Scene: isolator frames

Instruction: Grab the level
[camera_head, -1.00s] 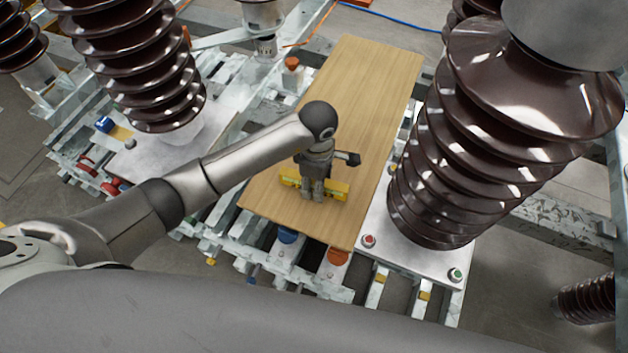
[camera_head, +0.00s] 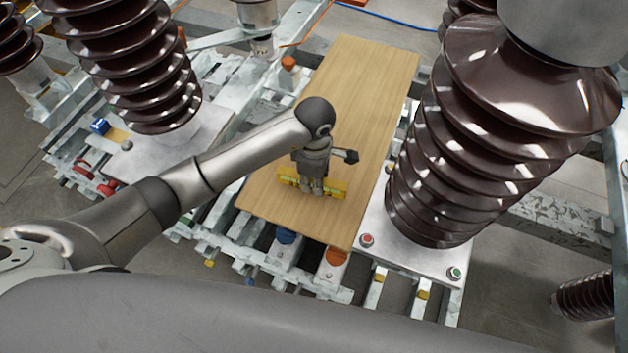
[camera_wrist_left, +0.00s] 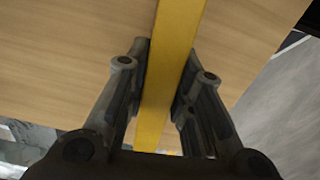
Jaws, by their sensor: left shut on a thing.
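The yellow level (camera_head: 335,188) is over the near part of the wooden board (camera_head: 365,85), lying roughly left to right in the head view. My left gripper (camera_head: 312,188) comes down from above and is shut on the level near its middle. In the left wrist view the level (camera_wrist_left: 172,70) runs as a yellow bar between the two fingers of my left gripper (camera_wrist_left: 165,85), with a finger against each side. Whether the level touches the board or is slightly raised I cannot tell. My right gripper is not in view.
A large brown ribbed insulator (camera_head: 440,160) stands close to the board's right side on a metal plate with red and green buttons. Another insulator (camera_head: 140,70) stands at the left. The board's far half is clear. Metal frame beams lie around it.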

